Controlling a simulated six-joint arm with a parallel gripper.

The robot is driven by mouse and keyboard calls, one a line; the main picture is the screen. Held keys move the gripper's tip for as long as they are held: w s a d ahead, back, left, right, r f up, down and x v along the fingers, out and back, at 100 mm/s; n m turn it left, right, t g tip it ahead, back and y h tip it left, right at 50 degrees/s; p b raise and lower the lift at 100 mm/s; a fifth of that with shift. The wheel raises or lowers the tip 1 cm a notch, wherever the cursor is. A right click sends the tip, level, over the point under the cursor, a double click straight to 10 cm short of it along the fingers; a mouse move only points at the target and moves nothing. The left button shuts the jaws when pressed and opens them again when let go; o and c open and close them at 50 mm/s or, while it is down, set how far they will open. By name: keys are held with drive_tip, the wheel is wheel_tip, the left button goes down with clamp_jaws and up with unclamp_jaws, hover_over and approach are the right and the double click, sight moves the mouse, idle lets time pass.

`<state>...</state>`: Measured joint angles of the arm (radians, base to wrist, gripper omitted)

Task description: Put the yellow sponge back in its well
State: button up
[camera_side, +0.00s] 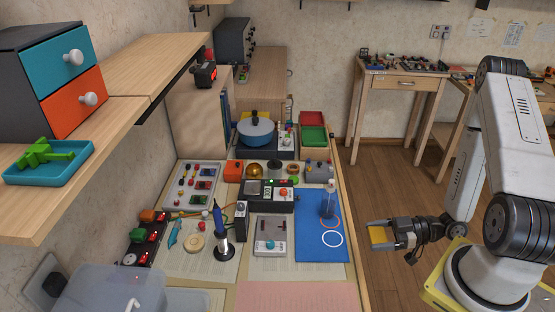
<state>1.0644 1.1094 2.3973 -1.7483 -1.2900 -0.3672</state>
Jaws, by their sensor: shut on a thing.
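My gripper (372,237) is at the right of the bench, out past its right edge and above the wooden floor. It is shut on the yellow sponge (379,235), a small flat yellow block seen between its fingers. A soldering iron with a blue handle (218,218) stands upright in a dark holder (223,249) at the middle left of the bench, well left of my gripper. I cannot make out the sponge's well in this view.
A shelf (120,85) overhangs the left.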

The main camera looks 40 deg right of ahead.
drive_tip(key=w+r+m+t+h, duration=0.2)
drive_tip(key=w+r+m+h, duration=0.15)
drive_tip(key=w, duration=0.65)
drive_tip(key=w+r+m+t+h, duration=0.2)
drive_tip(key=w+r+m+h, duration=0.15)
drive_tip(key=w, duration=0.75)
drive_tip(key=w+a+r+m+h, duration=0.1)
drive_tip(key=w+a+r+h, duration=0.3)
drive_tip(key=a+r, duration=0.1)
drive_tip(key=shift+w+a+r+m, duration=0.15)
drive_tip(key=shift+a+r+m, duration=0.05)
drive_tip(key=shift+r+m, duration=0.2)
drive_tip(key=v, duration=0.2)
drive_tip(key=r+v, duration=0.1)
drive_tip(key=v, duration=0.1)
drive_tip(key=shift+d, duration=0.1)
